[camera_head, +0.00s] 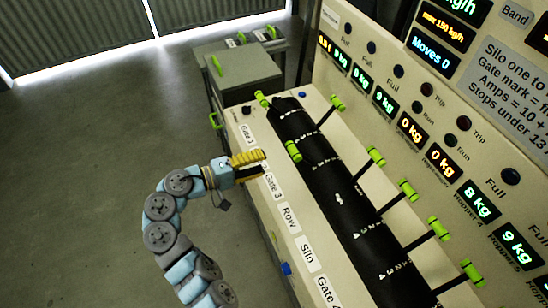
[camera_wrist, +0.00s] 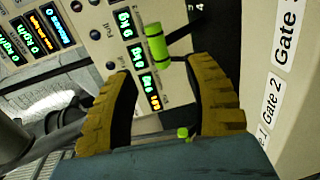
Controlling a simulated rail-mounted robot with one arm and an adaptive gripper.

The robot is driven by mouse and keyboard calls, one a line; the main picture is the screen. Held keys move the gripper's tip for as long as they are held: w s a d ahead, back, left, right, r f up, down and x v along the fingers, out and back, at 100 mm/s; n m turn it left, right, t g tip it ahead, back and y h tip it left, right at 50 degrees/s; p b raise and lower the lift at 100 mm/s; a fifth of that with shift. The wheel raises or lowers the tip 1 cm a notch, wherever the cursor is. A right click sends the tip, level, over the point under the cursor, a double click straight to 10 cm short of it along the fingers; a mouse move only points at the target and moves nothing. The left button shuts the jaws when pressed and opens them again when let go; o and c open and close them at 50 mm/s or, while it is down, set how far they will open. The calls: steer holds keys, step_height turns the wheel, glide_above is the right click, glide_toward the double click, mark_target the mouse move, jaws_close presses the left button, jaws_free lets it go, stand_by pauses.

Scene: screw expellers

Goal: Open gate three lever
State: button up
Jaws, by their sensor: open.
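The machine's sloped panel carries a label strip with Gate 1 (camera_head: 247,137), a label that seems to read Gate 3 (camera_head: 273,187), Row and Silo. Green-handled levers stand along a dark trough (camera_head: 338,196). One green handle (camera_head: 293,150) lies over the trough, right of my gripper (camera_head: 266,165); which gate it belongs to is not written on it. My gripper is open and empty, its yellow fingers over the label strip. In the wrist view a green handle (camera_wrist: 156,43) shows beyond the open fingers (camera_wrist: 158,78), apart from them. The Gate 2 label (camera_wrist: 271,97) is right of the fingers.
More green handles (camera_head: 338,103) (camera_head: 376,157) (camera_head: 408,190) stick up on the trough's right side, before the display panel (camera_head: 390,104). A grey box (camera_head: 248,74) stands on a bench at the back. Floor (camera_head: 90,150) at left is clear.

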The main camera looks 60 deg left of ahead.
steer(key=shift+s+r, duration=0.1)
steer(key=shift+s, duration=1)
